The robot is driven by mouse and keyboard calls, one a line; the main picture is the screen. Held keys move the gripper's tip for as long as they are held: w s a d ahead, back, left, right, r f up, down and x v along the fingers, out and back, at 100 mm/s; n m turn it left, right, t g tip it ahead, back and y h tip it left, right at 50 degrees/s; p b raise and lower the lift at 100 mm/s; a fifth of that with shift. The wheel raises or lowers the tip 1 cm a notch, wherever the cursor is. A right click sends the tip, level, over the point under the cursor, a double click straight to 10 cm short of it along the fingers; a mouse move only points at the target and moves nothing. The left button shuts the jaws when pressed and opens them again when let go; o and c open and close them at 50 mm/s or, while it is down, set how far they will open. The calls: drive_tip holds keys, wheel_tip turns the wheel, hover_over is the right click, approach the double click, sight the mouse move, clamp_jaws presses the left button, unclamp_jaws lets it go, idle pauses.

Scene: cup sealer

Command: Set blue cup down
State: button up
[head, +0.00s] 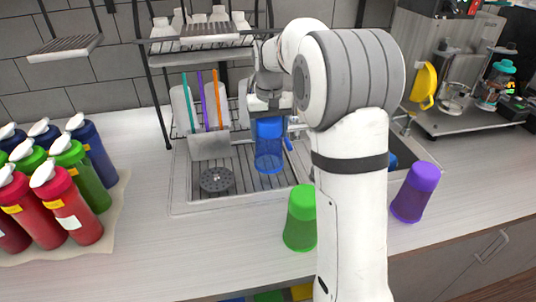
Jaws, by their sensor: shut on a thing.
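The blue cup (269,147) is translucent and hangs below my gripper (268,108) in the head view. My gripper is shut on the top end of the cup. The cup is in front of the dish rack, over the ribbed draining area (245,185) of the sink. I cannot tell whether its lower end touches the surface. My arm covers the area to the right of the cup.
A green cup (300,218) and a purple cup (415,192) stand on the counter near my arm. A round drain (216,180) lies left of the blue cup. Several squeeze bottles (75,195) stand at left. A dish rack (200,90) rises behind.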

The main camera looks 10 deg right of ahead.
drive_tip(key=shift+a+f+p, duration=0.15)
drive_tip(key=shift+f, duration=1.25)
drive_tip(key=shift+a+f+p, duration=0.1)
drive_tip(key=shift+f+p, duration=0.05)
drive_tip(key=shift+f, duration=1.25)
drive_tip(key=shift+f, duration=0.25)
drive_tip(key=o, duration=1.1)
drive_tip(key=shift+r, duration=0.1)
drive_tip(key=shift+c, duration=0.2)
wheel_tip(320, 180, up, 12)
drive_tip(key=shift+r+b, duration=0.15)
drive_tip(key=shift+b, duration=0.35)
drive_tip(key=shift+d, duration=0.1)
